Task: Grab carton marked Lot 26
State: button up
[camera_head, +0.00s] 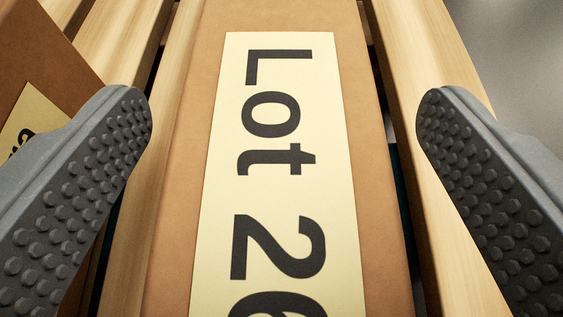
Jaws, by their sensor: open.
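The brown carton (176,210) bears a cream label (325,200) with black text, turned sideways, reading "Lot 26"; the last digit is partly cut off by the bottom edge. It fills the middle of the view and lies on wooden slats. My gripper (283,110) is open, with one grey studded finger left of the carton and the other right of it. There is a visible gap between each finger and the carton, and nothing is held. The carton's near end is out of view.
Another brown carton (45,45) with a cream label sits at the left edge, tilted in view and partly hidden behind the left finger. Pale wooden slats (440,60) with dark gaps run lengthwise. Grey floor (520,50) shows at top right.

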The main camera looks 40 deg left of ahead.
jog(key=c, duration=1.7)
jog(key=shift+r, duration=0.1)
